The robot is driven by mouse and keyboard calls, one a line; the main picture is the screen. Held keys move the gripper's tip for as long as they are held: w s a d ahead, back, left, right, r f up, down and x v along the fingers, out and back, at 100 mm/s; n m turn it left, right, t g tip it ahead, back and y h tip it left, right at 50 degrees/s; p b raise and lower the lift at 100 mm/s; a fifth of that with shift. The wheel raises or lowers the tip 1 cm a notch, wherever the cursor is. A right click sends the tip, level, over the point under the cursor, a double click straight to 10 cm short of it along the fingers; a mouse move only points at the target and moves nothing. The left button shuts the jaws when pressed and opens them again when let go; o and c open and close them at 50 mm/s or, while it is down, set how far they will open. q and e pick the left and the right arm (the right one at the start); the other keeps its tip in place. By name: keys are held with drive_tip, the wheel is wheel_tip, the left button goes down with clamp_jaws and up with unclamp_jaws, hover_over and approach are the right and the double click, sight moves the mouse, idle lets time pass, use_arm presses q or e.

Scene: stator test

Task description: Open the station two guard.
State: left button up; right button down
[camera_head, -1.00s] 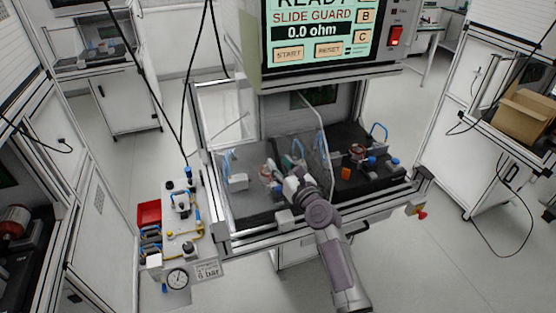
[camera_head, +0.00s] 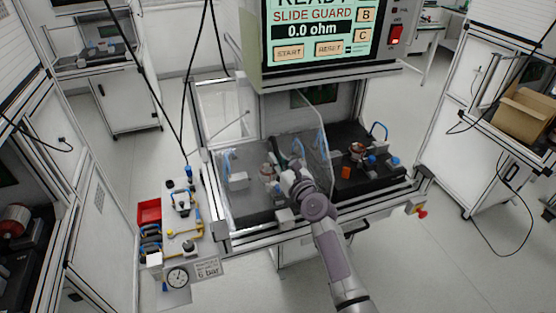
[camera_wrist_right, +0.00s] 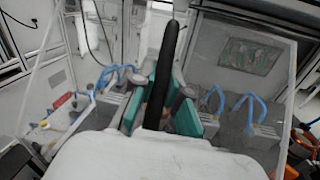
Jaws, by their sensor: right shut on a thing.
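The station has a clear guard panel (camera_head: 312,125) that hangs over the left and middle part of the bench and shows as a faint haze. Its edge stands near the middle of the bench. My right gripper (camera_head: 287,172) is at the front of the panel. In the right wrist view its teal fingertips (camera_wrist_right: 158,92) are shut on an upright black bar handle (camera_wrist_right: 163,65). The gripper hides the handle in the head view. The clear panel (camera_wrist_right: 245,60) also shows in the wrist view. My left gripper is not in view.
Fixtures with blue hoses stand in the left bay (camera_head: 240,205) and right bay (camera_head: 365,187). A display box (camera_head: 320,48) above reads SLIDE GUARD and 0.0 ohm. A pneumatic panel with a gauge (camera_head: 177,278) is at the left. The floor in front is clear.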

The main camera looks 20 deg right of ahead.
drive_tip(key=shift+d, duration=0.1)
drive_tip(key=w+d+b, duration=0.1)
drive_tip(key=d+b, duration=1)
drive_tip(key=d, duration=2.4)
drive_tip(key=shift+b, duration=0.35)
drive_tip(key=shift+r, duration=0.15)
drive_tip(key=c, duration=1.6)
unclamp_jaws()
drive_tip(key=shift+d, duration=0.1)
drive_tip(key=o, duration=0.4)
drive_tip(key=shift+d, duration=0.15)
drive_tip(key=shift+o, duration=0.2)
